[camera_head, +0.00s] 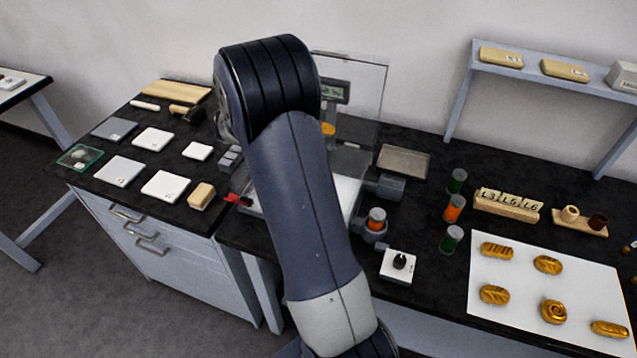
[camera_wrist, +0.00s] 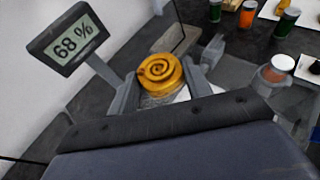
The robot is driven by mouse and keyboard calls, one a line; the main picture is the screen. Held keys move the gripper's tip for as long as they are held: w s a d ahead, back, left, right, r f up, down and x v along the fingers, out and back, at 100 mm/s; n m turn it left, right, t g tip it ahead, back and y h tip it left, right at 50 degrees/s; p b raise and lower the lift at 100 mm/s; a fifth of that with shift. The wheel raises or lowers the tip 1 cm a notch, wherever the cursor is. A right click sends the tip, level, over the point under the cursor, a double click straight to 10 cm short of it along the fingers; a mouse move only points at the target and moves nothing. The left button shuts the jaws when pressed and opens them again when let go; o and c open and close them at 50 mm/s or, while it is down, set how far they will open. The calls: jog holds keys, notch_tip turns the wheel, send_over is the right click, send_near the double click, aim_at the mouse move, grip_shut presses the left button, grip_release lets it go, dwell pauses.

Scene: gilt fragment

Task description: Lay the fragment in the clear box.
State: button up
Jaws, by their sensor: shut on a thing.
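The fragment (camera_wrist: 159,70) is a round gilt piece with a spiral on top. My gripper (camera_wrist: 160,80) is shut on it in the wrist view, one finger at each side. A gold edge of the fragment (camera_head: 328,128) shows beside my arm in the head view, where my arm hides my gripper. A clear upright panel (camera_head: 362,100) stands behind it, above a white surface (camera_head: 348,192) partly hidden by my arm.
A display (camera_wrist: 75,45) reads 68 %. Several gilt pieces lie on a white sheet (camera_head: 520,285) at the right. White tiles (camera_head: 119,170) lie at the left.

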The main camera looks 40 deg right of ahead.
notch_tip(320, 180, down, 10)
jog(key=shift+s+r+p, duration=0.1)
jog(key=shift+r+p, duration=0.05)
jog(key=shift+p, duration=0.45)
jog(key=shift+f, duration=0.2)
jog(key=shift+f+b, duration=0.55)
jog(key=o, duration=0.7)
jog(key=shift+r, duration=0.15)
